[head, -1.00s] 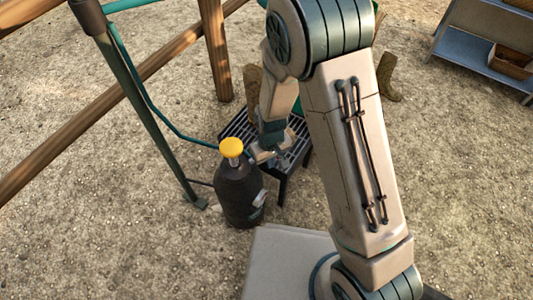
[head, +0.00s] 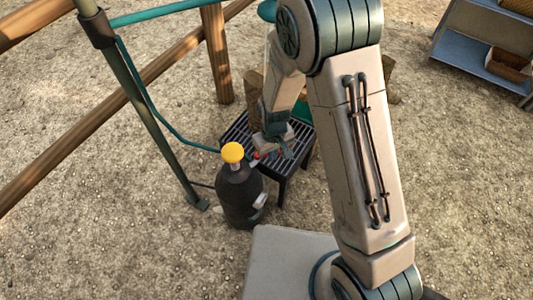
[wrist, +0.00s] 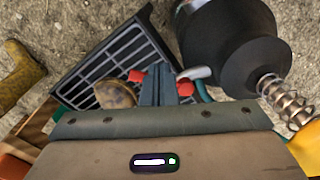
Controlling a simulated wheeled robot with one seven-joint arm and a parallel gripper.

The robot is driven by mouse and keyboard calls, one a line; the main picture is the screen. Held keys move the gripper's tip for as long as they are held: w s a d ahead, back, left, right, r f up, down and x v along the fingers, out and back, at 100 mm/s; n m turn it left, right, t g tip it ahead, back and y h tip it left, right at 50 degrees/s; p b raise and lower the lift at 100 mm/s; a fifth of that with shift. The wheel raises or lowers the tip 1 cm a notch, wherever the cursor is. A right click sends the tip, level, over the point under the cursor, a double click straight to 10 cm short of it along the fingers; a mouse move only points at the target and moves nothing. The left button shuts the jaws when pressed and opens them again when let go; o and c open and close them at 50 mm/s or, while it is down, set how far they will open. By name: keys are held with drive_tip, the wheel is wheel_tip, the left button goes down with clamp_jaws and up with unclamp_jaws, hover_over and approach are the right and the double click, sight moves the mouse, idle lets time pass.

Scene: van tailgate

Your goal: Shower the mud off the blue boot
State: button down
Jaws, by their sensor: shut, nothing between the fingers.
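My gripper (head: 268,155) is shut and empty, low over the near part of a slatted black stand (head: 233,131). In the wrist view, its fingers (wrist: 158,82) point over the slats, with small red parts on either side. A black bottle-shaped body (head: 240,200) with a yellow knob (head: 232,152) stands just left of the gripper. In the wrist view a spring (wrist: 286,100) shows under the knob. A brown boot-like shape (head: 253,86) shows behind my arm at the stand, partly hidden. No blue boot surface is clearly visible. A round brown thing (wrist: 116,95) shows by the slats.
A teal hose (head: 150,98) runs from a green post (head: 135,110) towards the stand. Wooden rails (head: 105,122) cross the left. A shelf (head: 470,65) with a basket (head: 510,65) stands at the upper right. A brown boot (wrist: 18,75) is left in the wrist view. Gravel is open at the right.

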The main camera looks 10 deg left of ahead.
drive_tip(key=shift+r, duration=0.35)
drive_tip(key=w, duration=0.6)
drive_tip(key=shift+w, duration=0.15)
drive_tip(key=shift+f, duration=0.1)
wheel_tip(320, 180, down, 5)
drive_tip(key=b, duration=0.3)
drive_tip(key=shift+r, duration=0.3)
idle(1.9)
